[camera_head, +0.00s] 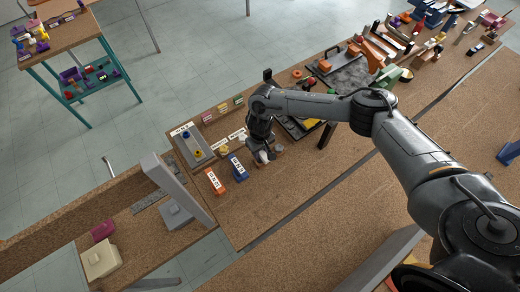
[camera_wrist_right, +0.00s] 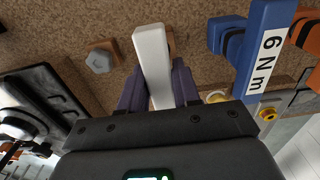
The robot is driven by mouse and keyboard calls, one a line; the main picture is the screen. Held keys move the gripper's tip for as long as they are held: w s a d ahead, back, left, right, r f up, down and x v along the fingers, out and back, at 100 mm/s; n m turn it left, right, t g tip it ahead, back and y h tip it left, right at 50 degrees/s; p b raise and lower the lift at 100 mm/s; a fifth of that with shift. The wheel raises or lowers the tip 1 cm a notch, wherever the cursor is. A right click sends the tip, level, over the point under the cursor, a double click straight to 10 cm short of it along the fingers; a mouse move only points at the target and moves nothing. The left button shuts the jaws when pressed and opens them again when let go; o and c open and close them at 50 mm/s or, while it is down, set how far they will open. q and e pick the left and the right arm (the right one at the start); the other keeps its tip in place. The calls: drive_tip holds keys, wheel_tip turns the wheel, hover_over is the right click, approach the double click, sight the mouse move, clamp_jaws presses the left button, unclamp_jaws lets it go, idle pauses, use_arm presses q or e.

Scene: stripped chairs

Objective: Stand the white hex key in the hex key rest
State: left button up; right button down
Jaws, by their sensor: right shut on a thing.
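My right gripper (camera_head: 262,152) is low over the brown bench. In the right wrist view its dark fingers (camera_wrist_right: 157,88) are shut on a long white bar, which I take to be the white hex key (camera_wrist_right: 152,55). The key points away from the palm; its far end is clear of the fingers. Left of it is a grey hexagonal piece on a small brown square block (camera_wrist_right: 100,58), apart from the key. A brown patch shows partly behind the key. I cannot tell which of these is the hex key rest. My left gripper is not in view.
A blue tool marked 6 N m (camera_wrist_right: 262,50) and an orange tool (camera_wrist_right: 306,33) stand close to the right in the wrist view. A grey tray with knobs (camera_head: 194,146) lies left of my gripper in the head view. The bench front (camera_head: 270,200) is clear.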

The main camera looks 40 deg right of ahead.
drive_tip(key=shift+f, duration=0.2)
drive_tip(key=c, duration=0.7)
unclamp_jaws()
drive_tip(key=shift+c, duration=0.2)
drive_tip(key=shift+r, duration=0.15)
